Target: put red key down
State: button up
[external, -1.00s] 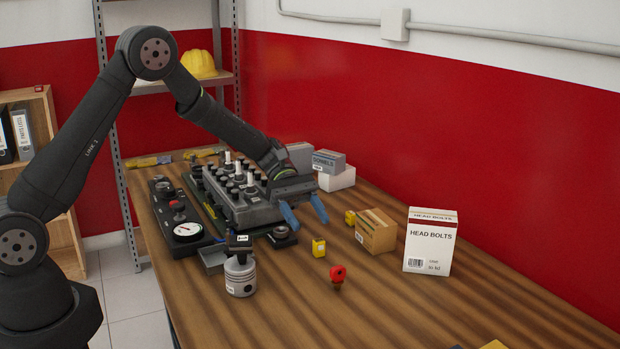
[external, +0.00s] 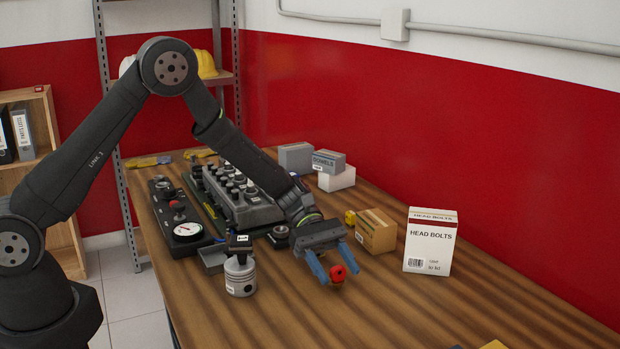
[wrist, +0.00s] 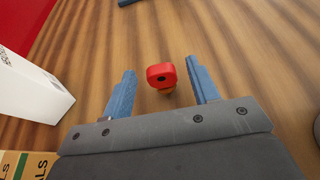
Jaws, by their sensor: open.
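The red key (external: 338,273) stands on the wooden table, with a red head on top and a narrower, brownish part below. My gripper (external: 334,274) is open, low over the table, with its blue fingers on either side of the red key. In the wrist view the red key (wrist: 161,75) shows between the two spread fingertips of my gripper (wrist: 160,73), with a gap on each side. Neither finger appears to touch it.
A white head bolts box (external: 431,240) is to the right. The table's front right is mostly clear.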

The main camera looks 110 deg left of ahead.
aim_at(336, 268)
jog(key=x, duration=0.3)
jog(key=shift+d+f, duration=0.15)
jog(key=c, duration=1.1)
jog(key=shift+c, duration=0.2)
